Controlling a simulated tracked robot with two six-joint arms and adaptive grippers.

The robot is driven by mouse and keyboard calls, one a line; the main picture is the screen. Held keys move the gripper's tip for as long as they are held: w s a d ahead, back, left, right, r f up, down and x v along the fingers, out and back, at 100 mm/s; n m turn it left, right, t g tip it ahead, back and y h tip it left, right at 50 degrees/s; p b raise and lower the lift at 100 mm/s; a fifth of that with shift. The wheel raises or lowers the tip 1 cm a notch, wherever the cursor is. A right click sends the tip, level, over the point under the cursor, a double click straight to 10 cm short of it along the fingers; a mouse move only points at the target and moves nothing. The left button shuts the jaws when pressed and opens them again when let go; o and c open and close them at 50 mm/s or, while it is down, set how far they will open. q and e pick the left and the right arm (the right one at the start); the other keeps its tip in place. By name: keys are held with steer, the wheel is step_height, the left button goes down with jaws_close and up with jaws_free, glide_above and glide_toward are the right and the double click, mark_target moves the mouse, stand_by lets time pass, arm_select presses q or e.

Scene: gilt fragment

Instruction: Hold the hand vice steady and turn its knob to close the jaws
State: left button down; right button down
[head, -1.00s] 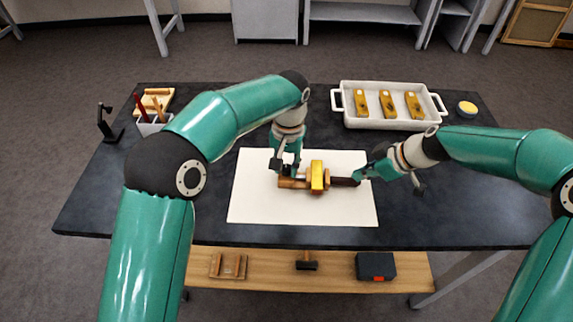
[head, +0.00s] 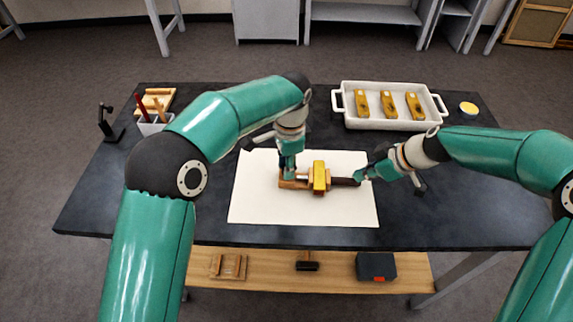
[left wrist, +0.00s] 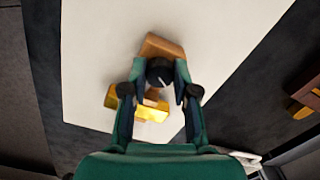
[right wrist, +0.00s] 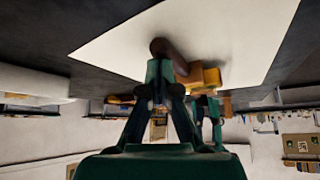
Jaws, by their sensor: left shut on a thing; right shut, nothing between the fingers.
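The hand vice (head: 293,184), a light wooden tool with a dark handle (head: 345,182) at its right end, lies on a white sheet. A gold block (head: 319,174) sits across its middle; whether the jaws touch it is unclear. My left gripper (head: 288,172) comes down from above on the vice's left part. In the left wrist view its fingers are shut on the round black knob (left wrist: 159,71), which has a white mark. My right gripper (head: 362,176) is at the handle's right end. In the right wrist view its fingertips (right wrist: 163,64) are together by the handle, without gripping it.
The white sheet (head: 255,205) covers the middle of the dark table (head: 440,215). A white tray (head: 385,122) with 3 gilt pieces stands at the back right, near a yellow round tin (head: 467,109). A tool cup (head: 152,125) and a black stand (head: 108,125) are at the left.

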arm_select(q)
steer(key=shift+m, duration=1)
arm_select(e)
steer(key=shift+s+f, duration=0.15)
steer(key=shift+f, duration=0.05)
arm_select(q)
steer(key=c, duration=0.9)
jaws_free()
steer(key=shift+o, duration=0.2)
steer(key=shift+r, duration=0.1)
step_height(320, 180, up, 12)
steer(key=shift+d, duration=0.2)
arm_select(e)
steer(key=shift+r, duration=0.85)
arm_select(q)
steer(key=shift+w, duration=0.1)
arm_select(e)
steer(key=shift+w+r, duration=0.2)
steer(key=shift+r, duration=2.15)
